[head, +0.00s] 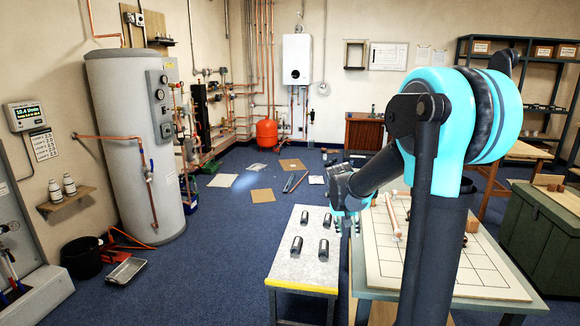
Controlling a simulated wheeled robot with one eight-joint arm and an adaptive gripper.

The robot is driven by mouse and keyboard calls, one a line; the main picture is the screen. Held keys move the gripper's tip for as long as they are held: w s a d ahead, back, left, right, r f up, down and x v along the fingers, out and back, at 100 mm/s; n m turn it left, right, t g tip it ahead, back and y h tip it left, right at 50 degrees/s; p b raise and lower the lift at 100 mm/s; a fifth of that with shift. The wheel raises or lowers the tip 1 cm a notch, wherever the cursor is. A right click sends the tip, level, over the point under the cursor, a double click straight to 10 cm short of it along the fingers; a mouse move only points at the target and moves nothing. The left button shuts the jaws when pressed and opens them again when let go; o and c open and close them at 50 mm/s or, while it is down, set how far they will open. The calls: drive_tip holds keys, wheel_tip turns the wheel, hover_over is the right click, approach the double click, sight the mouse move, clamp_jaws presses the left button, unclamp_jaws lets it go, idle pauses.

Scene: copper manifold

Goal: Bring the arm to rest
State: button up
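My arm stands large at the right of the head view, cyan and dark grey. Its forearm slopes down to the left and ends above the gap between a small grey bench (300,262) and a white gridded board (470,262). My gripper (346,224) is at that end, small and partly hidden by my own arm links. I cannot make out whether its fingers are open or hold anything. A copper pipe assembly (393,215) with pale joints lies on the gridded board, partly behind my arm.
Several dark cylindrical pieces (297,244) sit on the grey bench. A green chest (545,238) stands at the right. A tall grey tank (135,150) stands at the left. Flat sheets (262,196) and a red vessel (267,133) are on the blue floor, which is clear left of the bench.

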drive_tip(key=shift+n+y, duration=0.7)
drive_tip(key=shift+y, duration=0.1)
drive_tip(key=s+f, duration=0.1)
drive_tip(key=s, duration=0.3)
drive_tip(key=s+f, duration=0.1)
drive_tip(key=s, duration=0.4)
drive_tip(key=s+f, duration=0.1)
drive_tip(key=s, duration=0.4)
drive_tip(key=shift+d, duration=0.15)
drive_tip(key=s+a+f+n+y, duration=0.1)
drive_tip(key=s+f, duration=0.3)
drive_tip(key=s, duration=0.7)
drive_tip(key=shift+s+f+t, duration=0.25)
drive_tip(key=shift+f+t, duration=0.15)
